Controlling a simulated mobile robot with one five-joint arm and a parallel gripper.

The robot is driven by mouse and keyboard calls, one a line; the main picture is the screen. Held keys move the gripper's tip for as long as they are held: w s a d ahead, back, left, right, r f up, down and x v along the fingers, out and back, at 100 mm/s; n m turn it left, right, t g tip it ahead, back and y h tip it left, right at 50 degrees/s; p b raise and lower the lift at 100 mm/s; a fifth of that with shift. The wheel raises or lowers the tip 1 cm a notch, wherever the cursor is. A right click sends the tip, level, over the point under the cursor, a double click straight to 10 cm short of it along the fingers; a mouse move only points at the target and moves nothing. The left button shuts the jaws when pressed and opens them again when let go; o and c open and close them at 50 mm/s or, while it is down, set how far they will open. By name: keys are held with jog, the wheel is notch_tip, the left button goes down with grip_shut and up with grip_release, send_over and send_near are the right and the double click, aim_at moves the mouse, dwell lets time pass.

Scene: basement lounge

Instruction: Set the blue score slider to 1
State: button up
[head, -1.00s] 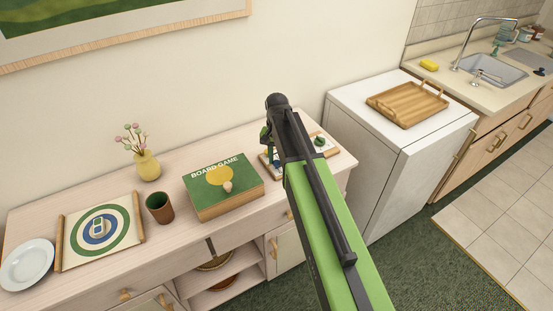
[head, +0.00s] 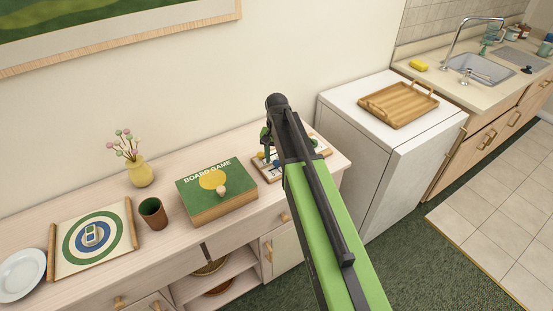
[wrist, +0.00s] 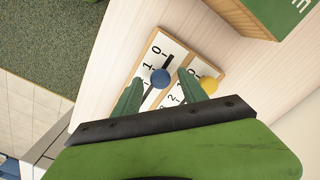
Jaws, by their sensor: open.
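The blue score slider (wrist: 160,77) is a round blue knob on a slot in a white, wood-edged score board (wrist: 172,47). It stands near the printed 1, partway along the slot; its exact mark is hard to read at this slant. My gripper (wrist: 160,73) is open, with one green finger on each side of the blue knob; I cannot tell whether they touch it. In the head view my gripper (head: 268,140) is over the score board (head: 325,151), and my arm hides much of it.
A yellow knob (wrist: 208,84) stands on the neighbouring strip, close to the right finger. The green board game box (head: 205,205) lies left of the score board. A cup (head: 152,212), vase (head: 141,174) and target board (head: 62,262) are farther left. A white cabinet with a wooden tray (head: 398,104) stands right.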

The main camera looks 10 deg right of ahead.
aim_at(277, 162)
notch_tip(277, 162, up, 18)
jog(key=p, duration=1.7)
jog(key=shift+f, duration=0.25)
jog(key=s+a+f+n+b, duration=0.1)
jog(key=s+f+b, duration=0.3)
jog(key=s, duration=0.4)
jog(key=s+a+f+n+b, duration=0.1)
jog(key=s+f+n+b, duration=0.3)
jog(key=s, duration=0.4)
jog(key=shift+a+f, duration=0.2)
jog(key=shift+a, duration=0.15)
